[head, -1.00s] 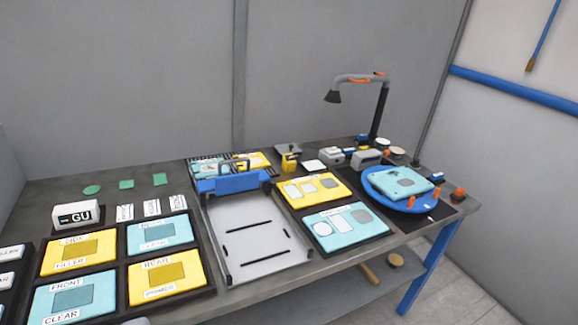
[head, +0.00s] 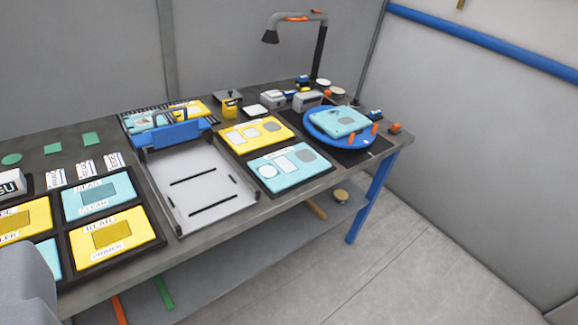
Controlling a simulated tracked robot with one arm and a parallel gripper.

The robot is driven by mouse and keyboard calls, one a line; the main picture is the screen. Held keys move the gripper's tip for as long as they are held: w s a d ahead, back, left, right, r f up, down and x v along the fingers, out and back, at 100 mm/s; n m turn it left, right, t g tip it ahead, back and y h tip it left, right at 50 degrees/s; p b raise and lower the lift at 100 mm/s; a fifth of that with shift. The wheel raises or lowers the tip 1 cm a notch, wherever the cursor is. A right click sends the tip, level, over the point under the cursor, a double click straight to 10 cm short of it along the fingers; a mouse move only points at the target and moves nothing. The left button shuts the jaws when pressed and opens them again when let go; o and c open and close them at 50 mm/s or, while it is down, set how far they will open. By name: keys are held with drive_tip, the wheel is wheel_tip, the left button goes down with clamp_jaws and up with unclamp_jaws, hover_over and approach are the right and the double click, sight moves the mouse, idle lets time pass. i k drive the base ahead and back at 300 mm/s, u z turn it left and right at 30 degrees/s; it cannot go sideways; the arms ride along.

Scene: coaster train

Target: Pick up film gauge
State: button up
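I cannot tell for certain which object is the film gauge. A small upright yellow device (head: 229,108) with a dark top stands at the back of the bench, right of the blue-handled tray. Small grey devices (head: 272,99) (head: 307,100) sit to its right, near the foot of the lamp. All are small and far off, and their labels are unreadable. My gripper's fingers are not in view. A grey rounded shape at the lower left edge seems to be part of my own arm.
The bench (head: 150,258) holds a grey tray (head: 200,185), yellow and teal panels (head: 288,165), and a blue turntable (head: 312,131) with orange knobs. A lamp (head: 320,55) rises at the back right. A shelf (head: 235,250) lies below. The floor (head: 400,260) on the right is clear.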

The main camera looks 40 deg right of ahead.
sight(229, 107)
drive_tip(key=k, duration=1.3)
drive_tip(key=z, duration=0.4)
drive_tip(key=i, duration=0.6)
drive_tip(key=z, duration=1.1)
drive_tip(key=i, duration=1.4)
drive_tip(key=z, duration=0.3)
drive_tip(key=i, duration=1.5)
drive_tip(key=u, duration=1)
drive_tip(key=i, duration=0.9)
drive_tip(key=u, duration=0.8)
